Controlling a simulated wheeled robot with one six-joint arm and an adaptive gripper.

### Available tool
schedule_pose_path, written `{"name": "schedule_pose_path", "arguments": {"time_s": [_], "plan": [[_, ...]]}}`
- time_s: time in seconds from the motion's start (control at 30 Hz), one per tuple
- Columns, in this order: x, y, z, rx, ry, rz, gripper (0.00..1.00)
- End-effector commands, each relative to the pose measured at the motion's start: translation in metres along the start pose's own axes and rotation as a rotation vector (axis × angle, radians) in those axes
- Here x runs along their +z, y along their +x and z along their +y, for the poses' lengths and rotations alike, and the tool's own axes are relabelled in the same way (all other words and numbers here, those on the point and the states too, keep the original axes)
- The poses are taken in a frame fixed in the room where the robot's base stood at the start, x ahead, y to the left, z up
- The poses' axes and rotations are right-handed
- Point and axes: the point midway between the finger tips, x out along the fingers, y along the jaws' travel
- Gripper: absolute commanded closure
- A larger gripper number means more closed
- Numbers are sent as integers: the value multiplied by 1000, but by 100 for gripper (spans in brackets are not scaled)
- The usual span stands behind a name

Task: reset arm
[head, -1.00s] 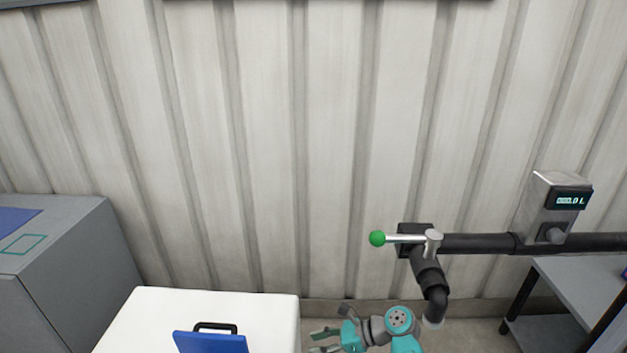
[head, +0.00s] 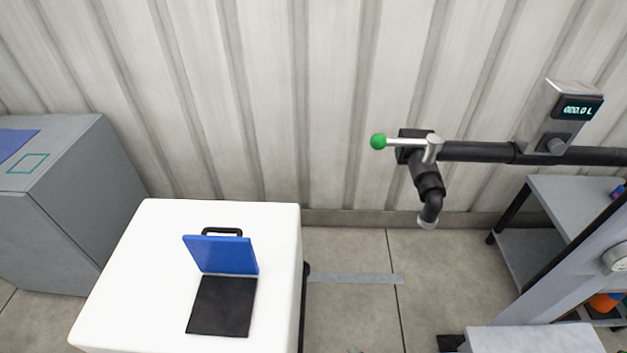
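My gripper is out of the head view now; only a tiny teal-green spot shows at the bottom edge, too small to tell what it is. The black pipe manifold (head: 480,152) runs along the wall at the right. Its valve lever with a green ball knob (head: 378,142) points left. A downturned black spout (head: 430,205) hangs below the valve. A meter (head: 578,110) on the pipe appears to read 000.0 L.
A white tote (head: 130,275) stands at lower left, with a raised blue lid (head: 222,255) beside a dark square opening (head: 222,306). A grey cabinet (head: 85,205) is at far left. A grey shelf table (head: 570,190) stands at right. Floor (head: 350,250) shows clear between them.

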Motion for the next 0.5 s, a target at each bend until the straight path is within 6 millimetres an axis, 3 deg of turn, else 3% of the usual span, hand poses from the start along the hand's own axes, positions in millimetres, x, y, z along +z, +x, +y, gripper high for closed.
{"name": "schedule_pose_path", "arguments": {"time_s": [0.03, 0.2, 0.5], "plan": [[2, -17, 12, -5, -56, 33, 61], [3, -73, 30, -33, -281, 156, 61], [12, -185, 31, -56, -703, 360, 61]]}}
